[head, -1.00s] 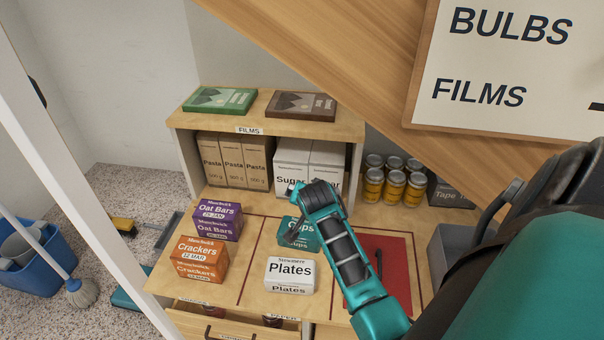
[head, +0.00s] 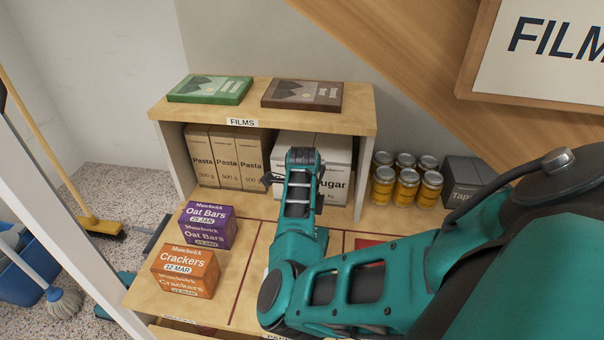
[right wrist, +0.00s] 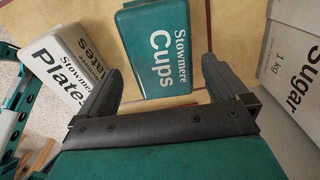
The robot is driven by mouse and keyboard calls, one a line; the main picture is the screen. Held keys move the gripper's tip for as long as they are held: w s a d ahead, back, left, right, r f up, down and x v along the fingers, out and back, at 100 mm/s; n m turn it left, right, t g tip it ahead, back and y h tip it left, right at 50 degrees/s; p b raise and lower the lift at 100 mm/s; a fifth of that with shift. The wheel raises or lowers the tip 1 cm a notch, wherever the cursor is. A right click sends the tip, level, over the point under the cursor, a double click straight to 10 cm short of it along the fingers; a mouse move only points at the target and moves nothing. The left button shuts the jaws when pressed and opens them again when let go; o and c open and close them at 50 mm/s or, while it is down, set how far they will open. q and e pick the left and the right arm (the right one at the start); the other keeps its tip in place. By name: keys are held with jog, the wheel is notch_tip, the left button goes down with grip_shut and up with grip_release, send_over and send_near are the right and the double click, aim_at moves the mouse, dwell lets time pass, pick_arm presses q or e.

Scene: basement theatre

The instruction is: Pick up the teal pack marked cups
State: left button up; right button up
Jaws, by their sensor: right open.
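The teal pack marked Cups (right wrist: 158,48) lies on the wooden surface in the right wrist view, its white lettering facing the camera. My right gripper (right wrist: 160,68) is open, with one dark finger on each side of the pack's near end. I cannot tell whether the fingers touch it or how far above it they are. In the head view my right arm (head: 300,205) reaches over the shelf and hides the pack. My left gripper is in neither current view.
A white Plates pack (right wrist: 62,72) stands close left of the Cups pack in the wrist view; a Sugar pack (right wrist: 293,75) is at right. Oat Bars (head: 206,225), Crackers (head: 185,270), Pasta packs (head: 225,158) and jars (head: 406,187) surround the area. A films shelf (head: 262,124) overhangs behind.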

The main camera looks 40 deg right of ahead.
jog(key=shift+f, duration=0.55)
notch_tip(320, 180, down, 5)
jog(key=b, duration=0.3)
jog(key=shift+r, duration=0.2)
jog(key=shift+w+f, duration=0.1)
jog(key=shift+f, duration=0.05)
pick_arm(q)
jog(key=shift+w+d+f, duration=0.15)
jog(key=shift+w+d, duration=0.05)
jog(key=shift+d, duration=0.2)
jog(key=shift+w+d+f, duration=0.1)
jog(key=shift+w+d, duration=0.1)
jog(key=shift+d, duration=0.2)
jog(key=shift+a+f, duration=0.1)
jog(key=shift+a, duration=0.15)
pick_arm(e)
jog(key=c, duration=0.9)
jog(key=shift+o, duration=0.2)
